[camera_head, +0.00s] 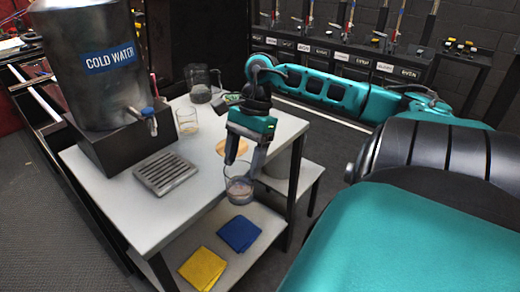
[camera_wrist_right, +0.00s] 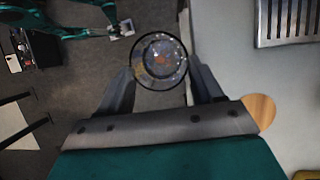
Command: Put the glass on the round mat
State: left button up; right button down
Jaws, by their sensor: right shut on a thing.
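My right gripper (camera_head: 238,172) is shut on a clear glass (camera_head: 239,190), which hangs upright past the near right edge of the white table. The wrist view shows the glass (camera_wrist_right: 160,60) from above between the fingers, mostly over the floor. Its lower part looks greyish; I cannot tell whether it holds liquid. The round mat (camera_head: 232,146), a light wooden disc, lies bare on the table behind my gripper, partly hidden by it; it also shows in the wrist view (camera_wrist_right: 262,108). What looks like my left gripper (camera_wrist_right: 122,28) is small at the wrist view's top left; its jaws are unclear.
A second glass (camera_head: 187,122) and a clear jug (camera_head: 200,90) stand on the table (camera_head: 205,190). A cold water dispenser (camera_head: 95,65) and a metal drip grate (camera_head: 165,173) are at left. Blue (camera_head: 239,233) and yellow (camera_head: 203,268) cloths lie on the lower shelf.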

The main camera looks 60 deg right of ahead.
jog(key=w+a+n+g+h, duration=0.2)
jog(key=w+a+n, duration=0.1)
jog(key=a+n, duration=0.6)
jog(key=w+a+n+g+h, duration=0.2)
jog(key=w+a+n, duration=0.2)
jog(key=a+n, duration=0.6)
jog(key=a, duration=0.3)
jog(key=shift+w+r+g+h, duration=0.2)
jog(key=shift+g+h, duration=0.1)
jog(key=shift+h, duration=0.1)
jog(key=shift+d, duration=0.1)
